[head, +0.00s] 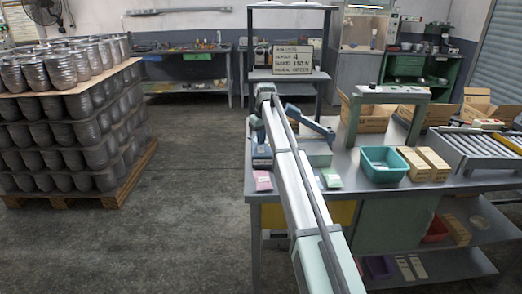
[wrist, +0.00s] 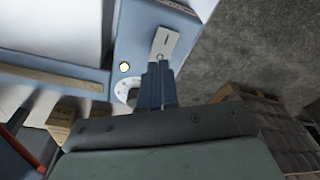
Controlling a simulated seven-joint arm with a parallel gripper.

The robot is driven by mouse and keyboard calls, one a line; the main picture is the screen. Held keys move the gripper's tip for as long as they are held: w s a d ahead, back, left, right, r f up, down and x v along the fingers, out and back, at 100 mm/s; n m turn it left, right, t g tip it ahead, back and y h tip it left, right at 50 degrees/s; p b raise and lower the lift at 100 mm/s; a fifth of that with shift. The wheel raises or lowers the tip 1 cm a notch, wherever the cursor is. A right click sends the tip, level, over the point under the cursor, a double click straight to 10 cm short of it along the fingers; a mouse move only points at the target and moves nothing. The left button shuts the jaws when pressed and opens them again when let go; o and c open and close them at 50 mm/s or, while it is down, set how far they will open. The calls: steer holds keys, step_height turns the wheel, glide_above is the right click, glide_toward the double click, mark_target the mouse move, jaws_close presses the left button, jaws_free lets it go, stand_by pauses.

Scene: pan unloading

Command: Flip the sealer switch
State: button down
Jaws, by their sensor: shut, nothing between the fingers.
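In the wrist view, a blue panel (wrist: 135,40), which looks like the sealer's, carries a pale metal switch plate (wrist: 168,38), a lit yellowish lamp (wrist: 124,67) and a white dial (wrist: 123,88). My gripper (wrist: 159,66) is shut and empty. Its blue fingertips are at the lower end of the switch plate and partly cover the dial. I cannot tell whether they touch the switch, or the switch's position.
The workbench (head: 350,160) holds a teal bin (head: 373,175), tan cartons (head: 433,165), a pink packet (head: 263,181) and a green packet (head: 331,178). A roller conveyor (head: 480,148) is at right. A pallet of stacked cans (head: 70,125) stands left, with open floor between.

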mark_target(261, 147)
steer(key=shift+f, duration=0.85)
stand_by(0.7)
steer(key=shift+r, duration=3.5)
